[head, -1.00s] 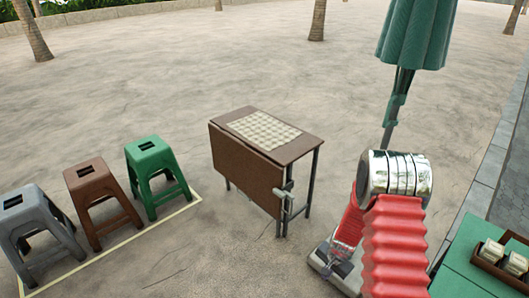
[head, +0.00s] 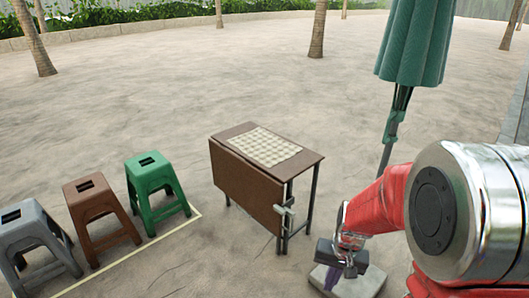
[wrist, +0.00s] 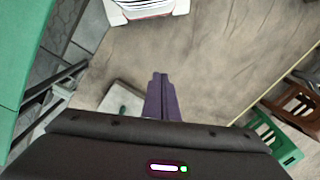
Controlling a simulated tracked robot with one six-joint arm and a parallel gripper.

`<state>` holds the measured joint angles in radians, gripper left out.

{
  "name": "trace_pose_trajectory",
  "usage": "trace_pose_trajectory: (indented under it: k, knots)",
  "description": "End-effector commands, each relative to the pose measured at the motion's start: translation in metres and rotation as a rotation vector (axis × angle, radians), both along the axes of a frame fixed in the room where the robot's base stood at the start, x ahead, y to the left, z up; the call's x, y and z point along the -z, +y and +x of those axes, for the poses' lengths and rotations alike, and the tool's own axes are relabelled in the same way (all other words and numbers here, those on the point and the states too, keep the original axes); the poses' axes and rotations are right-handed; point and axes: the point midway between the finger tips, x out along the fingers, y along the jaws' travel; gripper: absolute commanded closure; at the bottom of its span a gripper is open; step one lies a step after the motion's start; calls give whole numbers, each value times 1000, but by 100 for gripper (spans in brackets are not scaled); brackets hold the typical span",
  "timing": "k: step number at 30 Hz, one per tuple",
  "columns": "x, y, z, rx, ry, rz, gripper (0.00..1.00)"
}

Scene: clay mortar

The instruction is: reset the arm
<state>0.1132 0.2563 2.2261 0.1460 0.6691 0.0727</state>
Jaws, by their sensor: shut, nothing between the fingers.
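My gripper (head: 334,276) hangs at the end of my red arm, in front of and to the right of the folding table (head: 238,178). In the wrist view my gripper (wrist: 162,98) shows as two dark purple fingers pressed together, with nothing between them. It points down over bare ground. In the head view, the arm's large metal joint covers the lower right corner.
Grey, brown and green stools (head: 155,188) stand at the left along a pale line. A closed green umbrella (head: 415,40) rises behind my arm from a pale base (head: 362,285). A green surface (wrist: 22,60) lies left in the wrist view. Open sandy ground lies beyond.

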Motion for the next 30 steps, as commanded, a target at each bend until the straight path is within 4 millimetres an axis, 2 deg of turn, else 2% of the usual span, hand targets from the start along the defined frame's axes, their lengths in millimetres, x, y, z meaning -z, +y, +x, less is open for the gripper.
trace_pose_trajectory:
  k: [3, 12, 24, 30]
  knots:
    - [-25, 3, -16, -47, -9, -10, 100]
    - [-76, 7, -55, -144, -35, -39, 100]
    - [-130, 10, -101, -221, -120, -91, 100]
    - [-155, 12, -116, -240, -200, -118, 100]
